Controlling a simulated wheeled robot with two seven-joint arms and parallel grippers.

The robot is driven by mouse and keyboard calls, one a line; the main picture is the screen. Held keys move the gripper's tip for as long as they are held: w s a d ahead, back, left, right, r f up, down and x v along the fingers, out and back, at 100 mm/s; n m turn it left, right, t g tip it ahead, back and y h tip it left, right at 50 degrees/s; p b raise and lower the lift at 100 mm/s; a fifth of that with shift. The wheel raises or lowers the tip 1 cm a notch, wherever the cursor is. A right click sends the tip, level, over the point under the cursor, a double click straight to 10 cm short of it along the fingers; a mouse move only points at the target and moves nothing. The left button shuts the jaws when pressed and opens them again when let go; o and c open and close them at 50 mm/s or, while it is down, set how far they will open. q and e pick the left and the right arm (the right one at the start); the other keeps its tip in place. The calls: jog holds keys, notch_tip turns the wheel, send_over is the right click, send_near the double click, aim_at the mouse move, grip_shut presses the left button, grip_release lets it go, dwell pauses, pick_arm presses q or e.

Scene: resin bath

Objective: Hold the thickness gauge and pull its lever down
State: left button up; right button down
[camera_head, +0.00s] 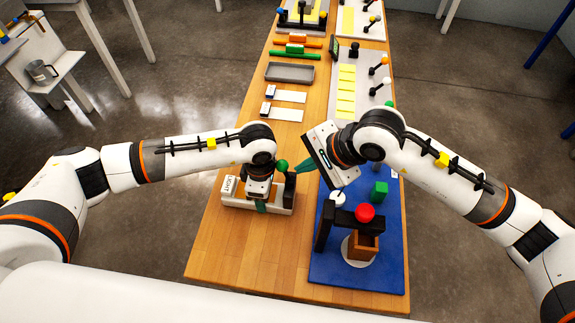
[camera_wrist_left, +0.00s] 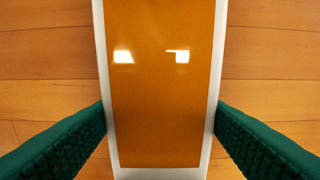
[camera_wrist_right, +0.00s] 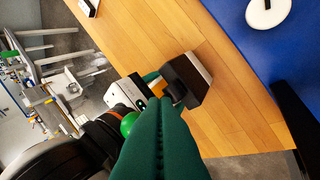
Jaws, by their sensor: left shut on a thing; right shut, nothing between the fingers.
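The thickness gauge (camera_head: 236,202) is a low white body on the wooden bench, with a "LIGHT" label and a dark upright block (camera_head: 290,188) at its right end. Its lever has a green ball (camera_head: 281,165), which also shows beside my right fingers in the right wrist view (camera_wrist_right: 128,123). My left gripper (camera_head: 261,206) is shut on the gauge from above. In the left wrist view its green fingers flank a white-edged amber panel (camera_wrist_left: 160,85). My right gripper (camera_head: 300,166) is shut and empty, its fingertips close to the ball; I cannot tell whether they touch it.
Farther back are a grey tray (camera_head: 290,72) and white cards (camera_head: 288,114). Bare bench lies in front of the gauge.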

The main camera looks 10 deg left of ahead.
aim_at(287, 169)
jog(key=shift+a, duration=0.1)
dwell(0.5)
jog(key=shift+a, duration=0.3)
jog(key=shift+a+f, duration=0.1)
jog(key=shift+a, duration=0.1)
dwell(0.4)
pick_arm(q)
jog(key=shift+s+d, duration=0.2)
jog(key=shift+d, duration=0.15)
pick_arm(e)
jog(key=shift+s+a+f, duration=0.1)
jog(key=shift+s+a, duration=0.05)
jog(key=shift+a, duration=0.45)
jog(key=shift+s+a+f, duration=0.1)
jog(key=shift+s+a, duration=0.05)
jog(key=shift+a, duration=0.4)
dwell(0.7)
jog(key=shift+d, duration=0.1)
pick_arm(q)
jog(key=shift+w+a, duration=0.1)
jog(key=shift+a, duration=0.05)
pick_arm(e)
jog(key=shift+d+r, duration=0.25)
jog(key=shift+d, duration=0.05)
pick_arm(q)
jog(key=shift+f, duration=0.1)
pick_arm(e)
jog(key=shift+w+d+r, duration=0.2)
jog(key=shift+d+r, duration=0.2)
jog(key=shift+d, duration=0.4)
